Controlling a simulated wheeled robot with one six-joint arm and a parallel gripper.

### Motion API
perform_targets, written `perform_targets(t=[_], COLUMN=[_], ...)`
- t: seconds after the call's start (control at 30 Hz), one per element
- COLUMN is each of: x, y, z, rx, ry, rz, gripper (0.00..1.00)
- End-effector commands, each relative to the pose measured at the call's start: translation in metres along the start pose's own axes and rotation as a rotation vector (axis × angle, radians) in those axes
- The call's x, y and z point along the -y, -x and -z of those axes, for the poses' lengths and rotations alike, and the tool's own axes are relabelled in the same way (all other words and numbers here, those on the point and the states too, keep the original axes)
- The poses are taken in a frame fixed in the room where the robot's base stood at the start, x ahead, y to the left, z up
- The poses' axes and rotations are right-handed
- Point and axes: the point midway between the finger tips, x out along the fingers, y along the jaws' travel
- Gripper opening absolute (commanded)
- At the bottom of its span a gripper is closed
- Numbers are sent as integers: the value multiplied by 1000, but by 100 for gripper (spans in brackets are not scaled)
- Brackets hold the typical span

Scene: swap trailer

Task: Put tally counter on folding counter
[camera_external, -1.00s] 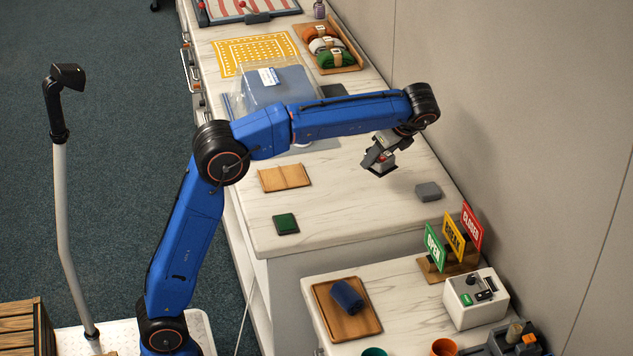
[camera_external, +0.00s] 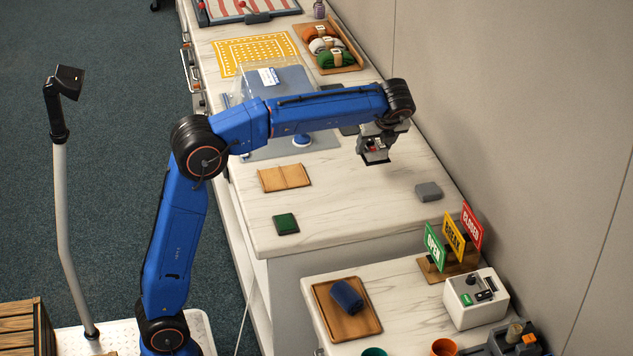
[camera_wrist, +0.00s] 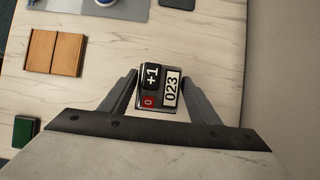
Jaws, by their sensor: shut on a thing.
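The tally counter (camera_wrist: 159,88) is a small dark block with a "+1" button, a red spot and a "023" display in the wrist view. My gripper (camera_external: 375,155) is shut on it, one finger on each side. In the external view the tally counter (camera_external: 376,157) hangs below my wrist, above the marble-topped counter (camera_external: 340,205), which I take to be the folding counter. It appears apart from the surface.
A wooden folder-like block (camera_external: 284,177), a green pad (camera_external: 285,223) and a grey block (camera_external: 428,192) lie on this counter. A wall (camera_external: 500,130) runs along the right. The counter's middle is bare.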

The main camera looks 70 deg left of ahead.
Motion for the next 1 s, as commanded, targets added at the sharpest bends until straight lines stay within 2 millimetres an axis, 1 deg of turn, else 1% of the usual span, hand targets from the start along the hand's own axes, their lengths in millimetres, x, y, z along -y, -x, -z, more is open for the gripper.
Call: perform_targets(t=[0.1, 0.37, 0.6, 0.7, 0.97, 1.0], x=[0, 0, 0, 0, 0, 0], y=[-13, -28, -53, -57, -58, -58], z=[8, 16, 31, 33, 33, 34], rx=[0, 0, 0, 0, 0, 0], ry=[-1, 0, 1, 1, 1, 0], rz=[0, 0, 1, 1, 1, 0], gripper=[20, 20, 20, 20, 20, 58])
